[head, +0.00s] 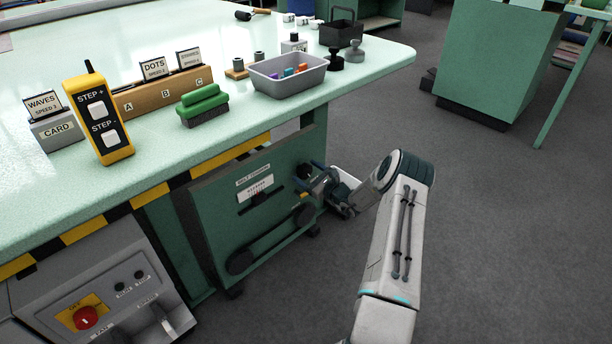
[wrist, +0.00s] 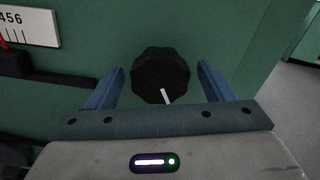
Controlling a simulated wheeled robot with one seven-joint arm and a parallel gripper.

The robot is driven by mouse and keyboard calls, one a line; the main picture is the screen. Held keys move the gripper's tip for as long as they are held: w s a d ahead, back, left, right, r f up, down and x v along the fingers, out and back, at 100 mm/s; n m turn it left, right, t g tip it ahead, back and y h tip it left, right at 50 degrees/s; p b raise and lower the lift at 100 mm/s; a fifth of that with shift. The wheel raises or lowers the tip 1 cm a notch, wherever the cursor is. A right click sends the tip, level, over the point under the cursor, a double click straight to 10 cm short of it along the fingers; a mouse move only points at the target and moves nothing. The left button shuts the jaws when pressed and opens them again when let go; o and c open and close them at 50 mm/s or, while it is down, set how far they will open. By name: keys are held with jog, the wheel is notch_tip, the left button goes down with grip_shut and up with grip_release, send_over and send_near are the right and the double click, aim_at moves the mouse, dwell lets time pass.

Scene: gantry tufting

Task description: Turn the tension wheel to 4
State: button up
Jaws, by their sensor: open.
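The tension wheel is a black faceted knob (wrist: 158,72) on the green belt-tension housing, with a white mark on its lower edge. My gripper (wrist: 161,78) is open, with one blue finger on each side of the knob; gaps show between fingers and knob. In the head view my gripper (head: 320,182) is at the housing's right side, partly covering the knob. A white scale (wrist: 32,26) shows 4, 5 and 6 at the wrist view's left edge. A red pointer is near the 4, partly cut off. The scale also shows in the head view (head: 256,188), too small to read.
The green table (head: 365,66) overhangs the housing (head: 215,225). On it stand a grey bin (head: 275,84), a yellow step pendant (head: 98,125) and a green-handled brush (head: 203,105). A belt cover (head: 270,242) lies below the scale. Open floor is at right.

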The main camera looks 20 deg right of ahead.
jog(key=shift+w+a, duration=0.2)
jog(key=shift+w, duration=0.25)
jog(key=shift+c, duration=0.3)
jog(key=c, duration=0.9)
jog(key=m+p, duration=0.1)
jog(key=m, duration=0.3)
jog(key=shift+d+r+m+p, duration=0.1)
jog(key=shift+m+p, duration=0.2)
jog(key=shift+p, duration=0.05)
jog(key=m+p, duration=0.1)
jog(key=m, duration=0.4)
